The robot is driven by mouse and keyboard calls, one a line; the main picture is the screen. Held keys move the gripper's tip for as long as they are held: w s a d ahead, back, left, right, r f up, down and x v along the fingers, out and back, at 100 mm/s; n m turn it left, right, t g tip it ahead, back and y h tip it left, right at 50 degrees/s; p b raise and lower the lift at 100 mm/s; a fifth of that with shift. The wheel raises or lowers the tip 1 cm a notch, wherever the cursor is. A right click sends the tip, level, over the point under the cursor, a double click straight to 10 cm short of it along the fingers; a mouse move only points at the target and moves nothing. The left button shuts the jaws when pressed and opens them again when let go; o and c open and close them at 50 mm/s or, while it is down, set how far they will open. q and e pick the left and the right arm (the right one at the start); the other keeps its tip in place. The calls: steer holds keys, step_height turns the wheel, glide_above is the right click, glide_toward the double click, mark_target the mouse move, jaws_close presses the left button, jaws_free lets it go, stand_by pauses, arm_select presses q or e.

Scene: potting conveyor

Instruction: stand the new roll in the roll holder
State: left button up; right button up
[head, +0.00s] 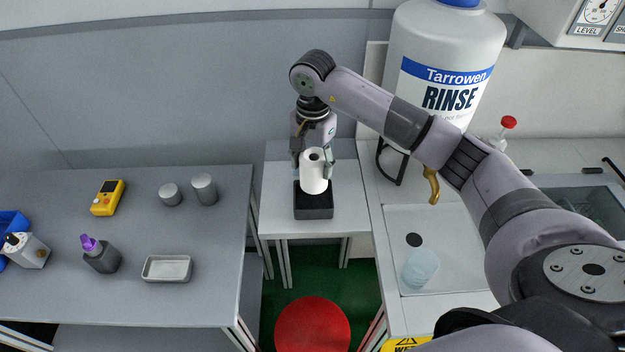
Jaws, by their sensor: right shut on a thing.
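A white roll (314,173) with a dark hole in its top stands upright at the black roll holder (313,209). The holder is a dark open box on the small white table in the middle of the head view. My right gripper (314,166) reaches down from behind and is shut on the roll, with a finger on each side. The roll's lower end is over or inside the holder's opening; I cannot tell whether it touches the bottom. My left gripper is not in view.
On the left, a grey table (215,270) carries a yellow meter (107,198), grey cylinders, bottles and a white tray (167,269). A red round stool (312,326) stands in front. On the right, a large rinse tank (445,60) stands above a counter with a clear cup (419,268).

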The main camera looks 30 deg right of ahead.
mark_target(313, 185)
step_height(313, 185, down, 4)
steer(key=shift+r+p, duration=0.1)
steer(key=shift+p, duration=0.25)
step_height(313, 185, down, 4)
steer(key=shift+r+p, duration=0.25)
steer(key=shift+p, duration=0.25)
steer(key=shift+f, duration=0.2)
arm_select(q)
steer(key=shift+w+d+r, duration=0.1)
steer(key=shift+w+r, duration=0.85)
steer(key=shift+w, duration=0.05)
arm_select(e)
steer(key=shift+f, duration=0.1)
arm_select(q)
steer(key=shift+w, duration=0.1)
arm_select(e)
steer(key=o, duration=1.3)
